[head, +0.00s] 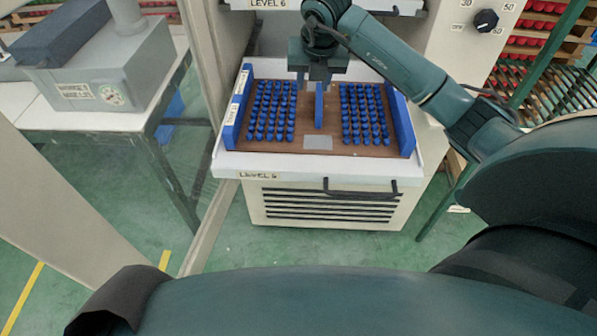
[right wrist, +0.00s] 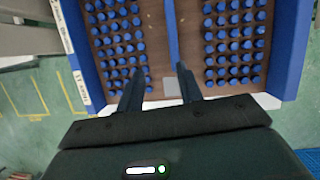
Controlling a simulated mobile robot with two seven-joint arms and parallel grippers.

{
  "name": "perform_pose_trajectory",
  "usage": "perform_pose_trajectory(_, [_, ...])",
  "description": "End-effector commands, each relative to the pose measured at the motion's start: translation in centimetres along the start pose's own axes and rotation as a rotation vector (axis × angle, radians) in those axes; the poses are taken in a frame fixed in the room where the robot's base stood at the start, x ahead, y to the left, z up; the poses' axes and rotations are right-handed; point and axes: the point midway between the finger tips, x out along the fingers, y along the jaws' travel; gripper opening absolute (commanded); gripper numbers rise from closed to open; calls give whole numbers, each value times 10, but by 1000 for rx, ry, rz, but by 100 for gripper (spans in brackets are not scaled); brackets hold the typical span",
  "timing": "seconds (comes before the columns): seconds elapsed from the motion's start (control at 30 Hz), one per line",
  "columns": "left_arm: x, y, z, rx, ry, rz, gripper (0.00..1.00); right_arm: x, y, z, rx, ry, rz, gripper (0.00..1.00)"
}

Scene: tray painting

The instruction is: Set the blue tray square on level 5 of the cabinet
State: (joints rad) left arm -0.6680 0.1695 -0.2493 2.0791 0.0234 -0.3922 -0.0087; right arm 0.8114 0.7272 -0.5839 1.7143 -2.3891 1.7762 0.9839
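The blue tray (head: 403,125) has blue side walls, a brown base and several rows of blue pegs on both sides of an upright blue centre bar (head: 319,106). It lies on the white pulled-out shelf labelled LEVEL 5 (head: 300,168), its front edge roughly parallel to the shelf's front. My right gripper (head: 315,84) is over the centre bar, pointing down. In the right wrist view its two fingers (right wrist: 159,68) are spread, with the bar (right wrist: 172,30) between them and a gap showing. Contact cannot be told. My left gripper is not in view.
The cabinet's louvred front with a black handle (head: 360,190) is below the shelf. A LEVEL 6 edge (head: 270,4) is above it. A frame post (head: 212,75) stands close on the left, a bench with a grey machine (head: 95,90) beyond. Racks (head: 530,50) stand at the right.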

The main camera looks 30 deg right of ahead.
Motion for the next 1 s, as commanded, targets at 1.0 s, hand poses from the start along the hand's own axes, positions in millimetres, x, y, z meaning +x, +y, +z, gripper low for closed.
perform_pose_trajectory(1.0, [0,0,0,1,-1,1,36,98,41,-324,2288,602,839,36])
